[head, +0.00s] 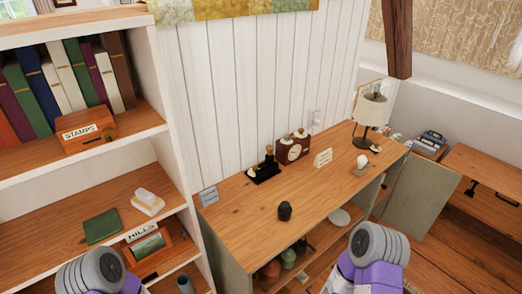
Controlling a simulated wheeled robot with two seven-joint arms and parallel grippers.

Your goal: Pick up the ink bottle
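A small dark, rounded bottle (284,211), which looks like the ink bottle, stands upright on the wooden top of the cabinet (240,228), near its front edge. Nothing touches it. My two arms show only as grey ribbed, purple links at the bottom left and bottom right of the head view. Neither gripper is in view, so their fingers and anything in them are hidden.
Behind the bottle are a black stand (264,172), a brown clock (293,148), a small white sign (323,158) and a lamp (371,112). A white ball on a wooden base (362,163) sits to the right. A bookshelf (163,75) rises at left. The top around the bottle is clear.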

